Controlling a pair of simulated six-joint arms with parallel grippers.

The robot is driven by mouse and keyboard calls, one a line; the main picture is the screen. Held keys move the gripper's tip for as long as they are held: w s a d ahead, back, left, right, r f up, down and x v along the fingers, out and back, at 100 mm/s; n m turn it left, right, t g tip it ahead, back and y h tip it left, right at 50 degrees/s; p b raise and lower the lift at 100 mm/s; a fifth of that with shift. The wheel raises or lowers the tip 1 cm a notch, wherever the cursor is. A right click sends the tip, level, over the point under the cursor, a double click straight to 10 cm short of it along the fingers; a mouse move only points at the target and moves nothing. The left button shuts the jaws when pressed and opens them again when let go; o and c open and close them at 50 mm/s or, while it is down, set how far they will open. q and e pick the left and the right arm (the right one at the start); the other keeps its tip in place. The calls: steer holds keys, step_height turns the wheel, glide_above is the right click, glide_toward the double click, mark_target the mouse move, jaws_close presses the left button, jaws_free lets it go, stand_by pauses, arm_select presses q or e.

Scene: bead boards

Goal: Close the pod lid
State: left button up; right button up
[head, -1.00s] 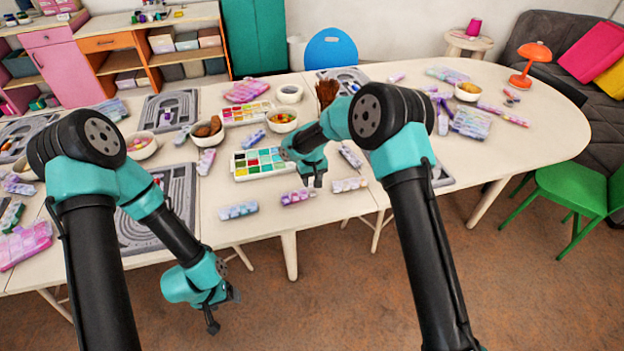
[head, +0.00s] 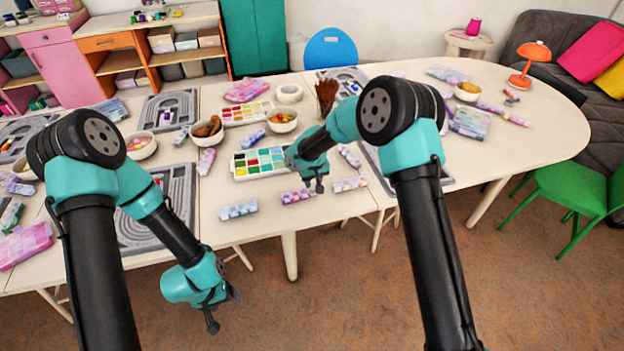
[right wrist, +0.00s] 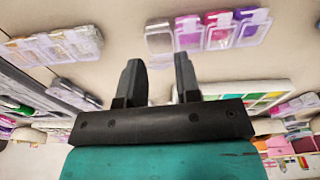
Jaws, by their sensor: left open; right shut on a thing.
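A short strip of joined pods (head: 298,196) lies near the table's front edge, with purple and pink contents. In the right wrist view the strip (right wrist: 222,32) has a clear end lid (right wrist: 160,40) at its left end. My right gripper (head: 319,187) is low over the strip's right end in the head view. My left gripper (head: 222,308) hangs open and empty in front of the table.
Other pod strips lie close by, to the left (head: 238,210) and right (head: 350,184). A paint palette (head: 236,170) lies behind. Bowls (head: 282,121), a cup of brushes (head: 326,95) and grey bead boards (head: 150,240) crowd the table. The floor in front is clear.

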steer(key=shift+s+d+f+t, duration=0.1)
steer(key=shift+s+d+t, duration=0.1)
steer(key=shift+t, duration=0.4)
steer(key=shift+s+a+f+y, duration=0.1)
steer(key=shift+s+a+y, duration=0.1)
steer(key=shift+y, duration=0.1)
steer(key=o, duration=0.6)
steer(key=v, duration=1.7)
steer(key=shift+s, duration=0.3)
